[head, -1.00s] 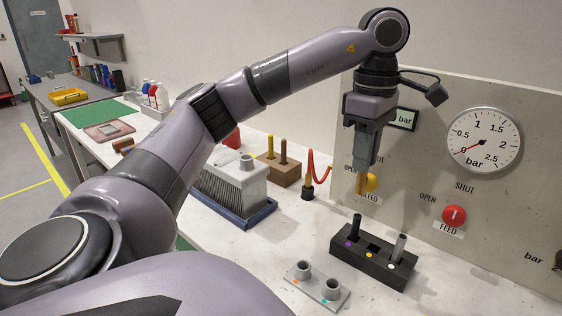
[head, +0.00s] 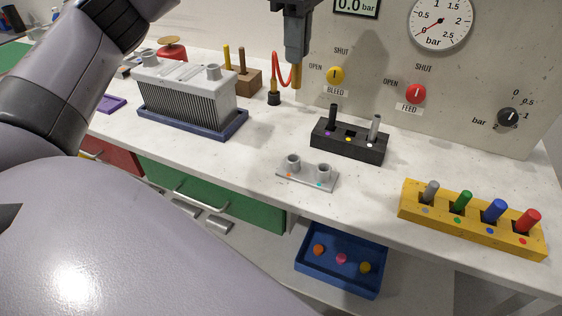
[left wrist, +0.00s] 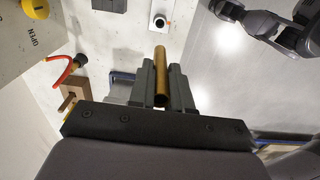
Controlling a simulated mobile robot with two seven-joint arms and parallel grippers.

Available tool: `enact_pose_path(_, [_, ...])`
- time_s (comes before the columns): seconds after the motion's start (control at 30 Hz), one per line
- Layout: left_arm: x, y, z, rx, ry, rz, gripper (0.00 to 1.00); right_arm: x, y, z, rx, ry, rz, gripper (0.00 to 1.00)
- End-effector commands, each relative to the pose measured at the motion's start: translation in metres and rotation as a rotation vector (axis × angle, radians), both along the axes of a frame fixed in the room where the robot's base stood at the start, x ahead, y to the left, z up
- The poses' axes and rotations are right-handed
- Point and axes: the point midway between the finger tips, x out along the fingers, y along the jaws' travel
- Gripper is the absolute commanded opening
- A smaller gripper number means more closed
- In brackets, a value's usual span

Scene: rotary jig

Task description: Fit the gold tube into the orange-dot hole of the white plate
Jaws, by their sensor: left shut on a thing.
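My left gripper (head: 297,52) is shut on the gold tube (head: 296,76), which hangs upright below the fingers, in the air in front of the wall panel. The left wrist view also shows the tube (left wrist: 161,78) between the fingers. The white plate (head: 306,177) lies on the bench, in front of and below the tube, apart from it. It has two raised round sockets. The orange dot (head: 289,174) is by the left socket, a teal dot by the right one. In the left wrist view, dark parts (left wrist: 268,22) at upper right seem to be my right arm; its jaws are unclear.
A black rack (head: 349,140) with a black and a grey peg stands behind the plate. A yellow rack (head: 470,222) of coloured pegs is at right. A ribbed grey block (head: 185,92) sits at left. A red hose (head: 282,70) is close beside the tube.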

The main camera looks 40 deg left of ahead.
Motion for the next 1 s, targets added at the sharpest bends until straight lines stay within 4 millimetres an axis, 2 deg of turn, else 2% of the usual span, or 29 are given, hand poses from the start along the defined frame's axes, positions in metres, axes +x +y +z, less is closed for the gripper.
enact_pose_path(0.17, [0.000, -0.001, -0.026, -0.001, 0.004, -0.001, 0.00, 0.000, 0.000, -0.011, 0.000, 0.000, 0.000, 0.43])
enact_pose_path(0.53, [0.000, -0.001, -0.109, -0.001, 0.004, -0.001, 0.00, 0.000, 0.000, -0.038, 0.003, 0.006, -0.002, 0.43])
enact_pose_path(0.7, [0.000, 0.000, -0.140, 0.000, 0.003, 0.000, 0.00, 0.002, 0.002, -0.034, 0.009, 0.002, -0.002, 0.43])
enact_pose_path(1.0, [0.000, 0.000, -0.165, 0.001, 0.001, 0.001, 0.00, 0.004, 0.003, -0.032, 0.011, -0.001, 0.001, 0.43])
